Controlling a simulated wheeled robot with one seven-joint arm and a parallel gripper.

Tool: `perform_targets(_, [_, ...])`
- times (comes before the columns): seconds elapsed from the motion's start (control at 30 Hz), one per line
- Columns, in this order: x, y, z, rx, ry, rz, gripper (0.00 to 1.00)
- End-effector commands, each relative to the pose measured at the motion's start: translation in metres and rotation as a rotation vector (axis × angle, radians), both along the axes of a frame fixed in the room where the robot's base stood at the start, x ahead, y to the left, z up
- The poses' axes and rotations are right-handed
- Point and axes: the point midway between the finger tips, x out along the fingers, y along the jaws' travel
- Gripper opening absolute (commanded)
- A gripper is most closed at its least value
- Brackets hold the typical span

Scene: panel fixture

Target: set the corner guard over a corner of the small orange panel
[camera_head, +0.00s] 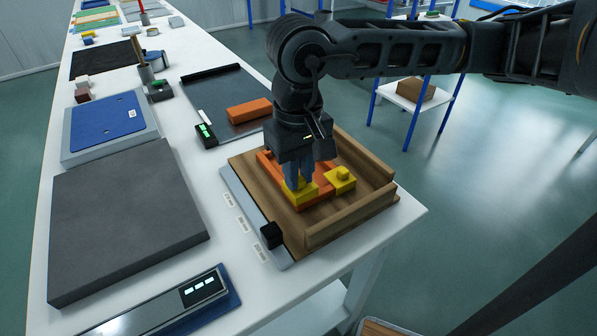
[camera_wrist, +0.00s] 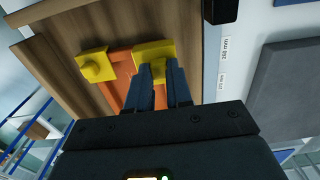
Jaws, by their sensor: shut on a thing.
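The small orange panel (camera_head: 318,200) lies on the wooden fixture and also shows in the wrist view (camera_wrist: 121,69). My gripper (camera_head: 299,182) points down, with its fingers shut on a yellow corner guard (camera_head: 303,196). In the wrist view my gripper (camera_wrist: 166,72) has its fingertips on the raised part of this guard (camera_wrist: 150,52). The held guard is at the panel's near-left corner in the head view; I cannot tell whether it is fully seated.
The wooden fixture (camera_head: 350,222) has raised rails at its right and near sides. A black block (camera_head: 271,235) sits on the scale strip at its left. An orange block (camera_head: 249,111) lies on a dark tray behind. A grey slab (camera_head: 125,220) lies to the left.

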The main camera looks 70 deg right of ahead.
Motion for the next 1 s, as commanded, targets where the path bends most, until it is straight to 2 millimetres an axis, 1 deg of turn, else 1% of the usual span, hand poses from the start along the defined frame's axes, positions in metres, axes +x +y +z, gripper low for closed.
perform_targets(0.03, [0.0, 0.0, -0.005, -0.001, 0.0, 0.0, 0.0])
perform_targets(0.5, [0.0, 0.0, -0.023, -0.001, -0.001, 0.001, 0.0])
perform_targets(0.73, [0.0, 0.0, -0.028, -0.001, -0.002, 0.001, 0.0])
perform_targets(1.0, [0.0, 0.0, -0.03, -0.001, -0.001, 0.0, 0.0])
